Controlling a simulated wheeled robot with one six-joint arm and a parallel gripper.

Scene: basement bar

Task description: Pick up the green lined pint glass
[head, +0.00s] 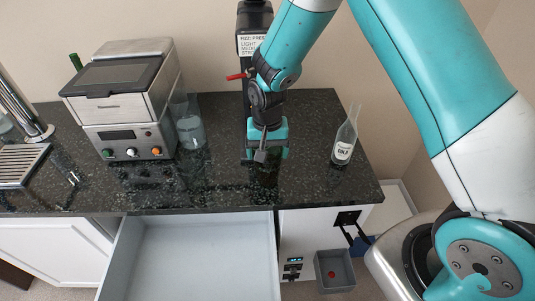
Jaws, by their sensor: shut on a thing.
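My gripper (262,153) points down low over the dark granite counter (220,195), right of the metal appliance and in front of the black dispenser. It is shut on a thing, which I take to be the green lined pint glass. The glass is barely visible against the dark stone, and its green lines cannot be made out. Whether it touches the counter cannot be told.
A clear vessel (188,128) stands beside the metal appliance (125,105). The black dispenser (247,65) is close behind my gripper. A labelled bottle (344,142) stands at right. A tap with drip tray (18,165) is at left. An open drawer (195,255) juts out below.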

